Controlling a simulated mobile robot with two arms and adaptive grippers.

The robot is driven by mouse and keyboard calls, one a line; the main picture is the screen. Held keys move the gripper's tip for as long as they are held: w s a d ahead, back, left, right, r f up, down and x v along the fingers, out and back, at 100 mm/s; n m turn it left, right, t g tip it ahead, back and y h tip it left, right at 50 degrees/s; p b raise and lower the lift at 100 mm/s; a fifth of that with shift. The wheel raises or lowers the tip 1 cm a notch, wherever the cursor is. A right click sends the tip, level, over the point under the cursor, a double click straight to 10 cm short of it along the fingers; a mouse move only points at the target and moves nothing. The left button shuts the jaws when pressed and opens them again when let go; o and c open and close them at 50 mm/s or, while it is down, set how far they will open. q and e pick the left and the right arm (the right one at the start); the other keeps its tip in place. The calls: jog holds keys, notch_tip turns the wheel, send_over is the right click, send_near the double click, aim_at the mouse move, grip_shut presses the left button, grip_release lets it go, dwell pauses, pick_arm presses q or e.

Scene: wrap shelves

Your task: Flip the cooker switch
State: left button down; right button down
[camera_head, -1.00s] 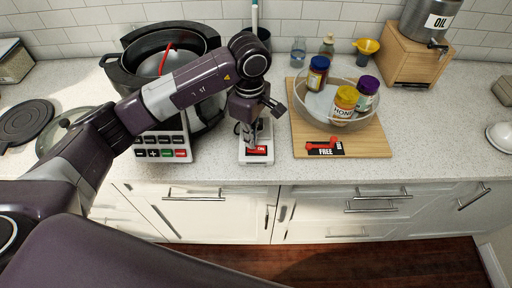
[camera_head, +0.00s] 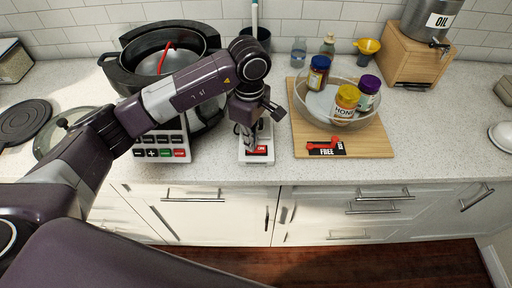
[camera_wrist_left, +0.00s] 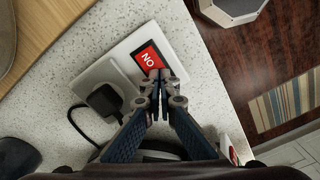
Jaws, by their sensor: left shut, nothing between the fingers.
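The cooker switch is a white plate (camera_wrist_left: 130,45) lying on the counter with a red rocker (camera_wrist_left: 148,58) marked ON. A black plug (camera_wrist_left: 105,98) with a cord sits in the plate's other half. In the head view the red rocker (camera_head: 257,150) shows at the near end of the plate, close to the counter's front edge. My left gripper (camera_wrist_left: 160,76) is shut and empty, its fingertips over or at the edge of the red rocker; I cannot tell whether they touch it. In the head view my left gripper (camera_head: 250,143) partly hides the plate. My right gripper is not in view.
A black cooker (camera_head: 122,75) with a button panel (camera_head: 160,148) stands just left of the switch. A wooden board (camera_head: 375,138) with a glass bowl (camera_head: 305,98) of jars lies to the right. A wooden stand (camera_head: 405,60) holds an oil container (camera_head: 432,22).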

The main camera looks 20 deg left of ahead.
pick_arm(q)
jog(key=shift+r+p, duration=1.45)
jog(key=shift+r, duration=2)
jog(key=shift+f, duration=0.1)
